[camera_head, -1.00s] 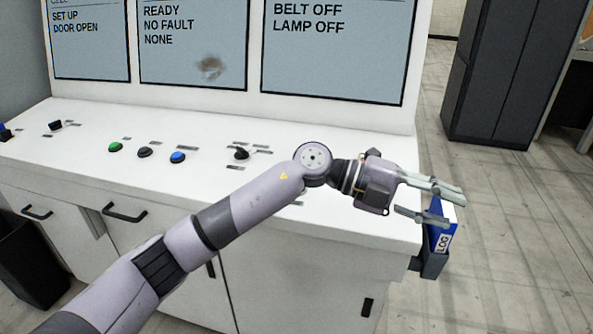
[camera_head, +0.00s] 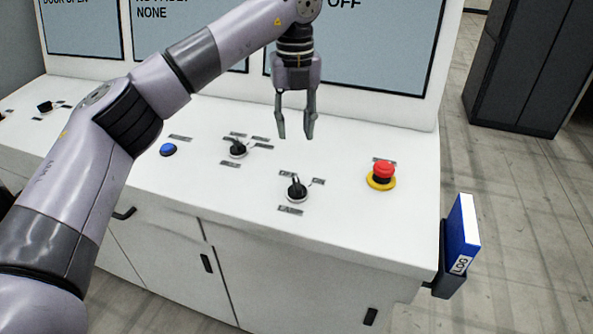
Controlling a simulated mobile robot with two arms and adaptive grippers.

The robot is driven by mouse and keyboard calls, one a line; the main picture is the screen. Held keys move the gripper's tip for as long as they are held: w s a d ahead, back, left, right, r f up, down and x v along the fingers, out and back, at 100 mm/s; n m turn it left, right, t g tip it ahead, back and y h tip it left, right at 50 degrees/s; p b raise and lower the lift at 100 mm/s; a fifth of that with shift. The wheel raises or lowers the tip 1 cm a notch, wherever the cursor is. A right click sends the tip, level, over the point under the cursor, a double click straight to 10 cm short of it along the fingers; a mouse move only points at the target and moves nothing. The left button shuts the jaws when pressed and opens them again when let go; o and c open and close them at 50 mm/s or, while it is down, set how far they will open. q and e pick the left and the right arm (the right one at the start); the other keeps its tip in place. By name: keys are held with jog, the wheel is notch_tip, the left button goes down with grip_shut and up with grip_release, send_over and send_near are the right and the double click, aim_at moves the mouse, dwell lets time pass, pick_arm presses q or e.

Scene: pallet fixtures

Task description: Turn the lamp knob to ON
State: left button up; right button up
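Two black rotary knobs are on the white console top. The nearer knob (camera_head: 297,190) has small labels above, to the right and below, and its grip points roughly up in the picture. The farther knob (camera_head: 238,148) has several labels around it. The label text is too small to read, so I cannot tell from it which is the lamp knob. My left gripper (camera_head: 296,137) points down with its fingers apart and empty. It appears above the console, up the picture from the nearer knob and not touching it. My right gripper is out of view.
A red emergency button on a yellow ring (camera_head: 381,174) is right of the nearer knob. A blue button (camera_head: 168,150) is at left. A blue log binder (camera_head: 462,235) stands in a holder on the console's right side. The display panel (camera_head: 400,50) rises behind; my arm covers part.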

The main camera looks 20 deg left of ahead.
pick_arm(q)
jog(key=p, duration=0.1)
send_over(296, 179)
notch_tip(296, 179, down, 4)
notch_tip(296, 179, down, 7)
jog(key=shift+f+p, duration=0.1)
jog(key=shift+p, duration=0.9)
jog(key=shift+w+f+p, duration=0.1)
jog(key=shift+f+p, duration=0.2)
jog(key=shift+f, duration=1)
jog(key=c, duration=0.6)
grip_shut()
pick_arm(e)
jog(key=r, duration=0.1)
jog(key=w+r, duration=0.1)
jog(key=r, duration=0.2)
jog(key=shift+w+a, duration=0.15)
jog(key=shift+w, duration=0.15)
